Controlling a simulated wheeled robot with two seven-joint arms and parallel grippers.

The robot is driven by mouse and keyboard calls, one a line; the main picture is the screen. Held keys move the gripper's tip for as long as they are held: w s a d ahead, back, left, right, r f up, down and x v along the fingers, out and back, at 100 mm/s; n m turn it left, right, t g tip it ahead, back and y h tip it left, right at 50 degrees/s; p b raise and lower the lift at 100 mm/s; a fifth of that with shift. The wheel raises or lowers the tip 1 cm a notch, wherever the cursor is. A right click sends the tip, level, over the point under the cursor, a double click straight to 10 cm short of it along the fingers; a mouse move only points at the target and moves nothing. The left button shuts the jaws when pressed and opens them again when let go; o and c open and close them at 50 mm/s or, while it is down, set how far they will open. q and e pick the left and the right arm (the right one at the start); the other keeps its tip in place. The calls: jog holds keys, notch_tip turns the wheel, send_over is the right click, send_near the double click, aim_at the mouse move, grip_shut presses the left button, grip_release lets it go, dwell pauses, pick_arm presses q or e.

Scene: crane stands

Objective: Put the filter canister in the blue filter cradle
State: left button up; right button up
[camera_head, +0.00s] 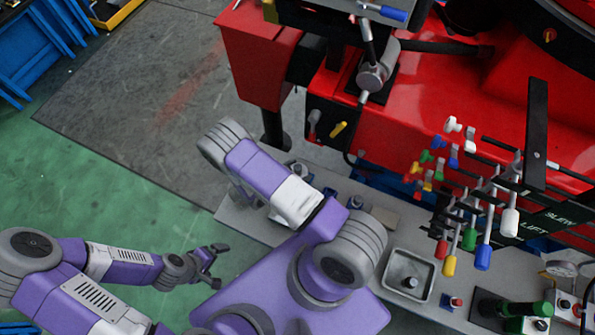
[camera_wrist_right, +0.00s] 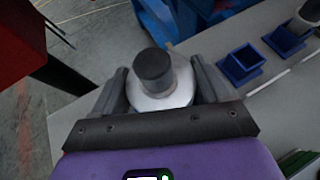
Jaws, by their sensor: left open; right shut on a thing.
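The filter canister (camera_wrist_right: 157,82), silver with a dark grey cap, stands between the fingers of my right gripper (camera_wrist_right: 160,88) in the right wrist view. That gripper is shut on it. In the head view my own arm mostly hides this gripper and the canister. Two small blue square holders, a nearer one (camera_wrist_right: 240,65) and a farther one (camera_wrist_right: 287,41), sit on the grey bench to the canister's right. I cannot tell whether both belong to the blue filter cradle. My left gripper (camera_head: 216,266) is open and empty, over the green floor left of the bench.
The grey bench (camera_head: 245,228) runs along the red crane (camera_head: 430,100). A metal tray (camera_head: 409,272) with a knob-like part stands on it. Coloured levers (camera_head: 484,256) jut out above the bench at the right. A green-topped part (camera_head: 540,309) stands at the lower right.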

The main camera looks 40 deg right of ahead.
jog(key=shift+f, duration=0.15)
jog(key=o, duration=1.4)
jog(key=shift+r, duration=0.25)
jog(key=b+v, duration=0.1)
jog(key=v, duration=1.1)
jog(key=shift+s+f, duration=0.1)
